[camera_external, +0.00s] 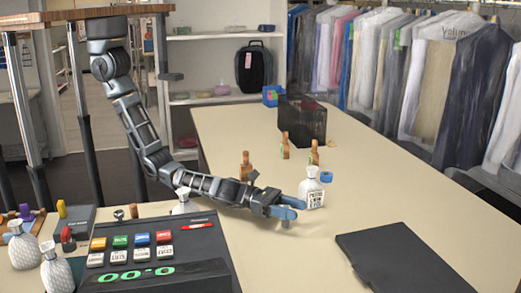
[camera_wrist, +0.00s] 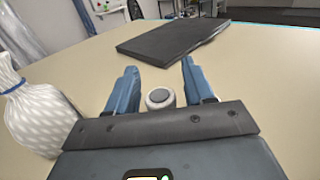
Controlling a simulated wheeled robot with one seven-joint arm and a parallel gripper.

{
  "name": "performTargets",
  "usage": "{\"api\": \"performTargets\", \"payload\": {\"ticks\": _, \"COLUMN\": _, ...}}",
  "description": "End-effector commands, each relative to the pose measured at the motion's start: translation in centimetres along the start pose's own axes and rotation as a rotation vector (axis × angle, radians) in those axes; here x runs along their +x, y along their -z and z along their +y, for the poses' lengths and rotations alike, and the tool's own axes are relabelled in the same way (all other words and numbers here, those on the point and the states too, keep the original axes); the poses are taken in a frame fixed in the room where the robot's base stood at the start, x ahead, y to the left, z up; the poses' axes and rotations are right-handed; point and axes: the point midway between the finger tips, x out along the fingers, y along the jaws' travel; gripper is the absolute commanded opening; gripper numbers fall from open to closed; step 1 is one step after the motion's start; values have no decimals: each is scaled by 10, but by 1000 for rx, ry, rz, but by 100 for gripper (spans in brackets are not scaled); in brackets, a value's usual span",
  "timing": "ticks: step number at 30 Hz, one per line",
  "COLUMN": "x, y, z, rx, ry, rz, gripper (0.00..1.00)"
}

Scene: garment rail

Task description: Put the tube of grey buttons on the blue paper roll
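My gripper (camera_external: 291,209) is low over the beige table, with its two blue fingers spread; they also show in the wrist view (camera_wrist: 159,68). A small round pale tube with a grey top (camera_wrist: 160,98), apparently the tube of grey buttons, stands between the fingers near their base. A gap shows on each side of it. In the external view it is mostly hidden by the gripper. A small blue roll (camera_external: 326,177), apparently the blue paper roll, lies on the table behind the white labelled bottle, beyond my gripper. I cannot see this roll in the wrist view.
The white bottle (camera_external: 312,191) stands close beside my gripper; a white patterned bottle (camera_wrist: 38,115) is at left in the wrist view. A flat black slab (camera_external: 402,258) lies front right. Wooden figures (camera_external: 285,147) and a black mesh bin (camera_external: 303,119) stand farther back.

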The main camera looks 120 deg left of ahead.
Motion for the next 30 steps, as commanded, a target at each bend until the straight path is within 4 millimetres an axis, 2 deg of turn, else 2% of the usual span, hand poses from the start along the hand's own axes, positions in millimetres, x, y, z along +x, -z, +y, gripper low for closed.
{"api": "performTargets", "payload": {"ticks": 2, "x": 0, "y": 0, "z": 0, "rx": 0, "ry": 0, "rz": 0, "gripper": 44}}
{"api": "performTargets", "payload": {"ticks": 16, "x": 0, "y": 0, "z": 0, "rx": 0, "ry": 0, "rz": 0, "gripper": 0}}
{"api": "performTargets", "payload": {"ticks": 24, "x": 0, "y": -4, "z": 1, "rx": 0, "ry": -1, "rz": -1, "gripper": 0}}
{"api": "performTargets", "payload": {"ticks": 30, "x": 0, "y": -25, "z": 2, "rx": 1, "ry": -1, "rz": -3, "gripper": 0}}
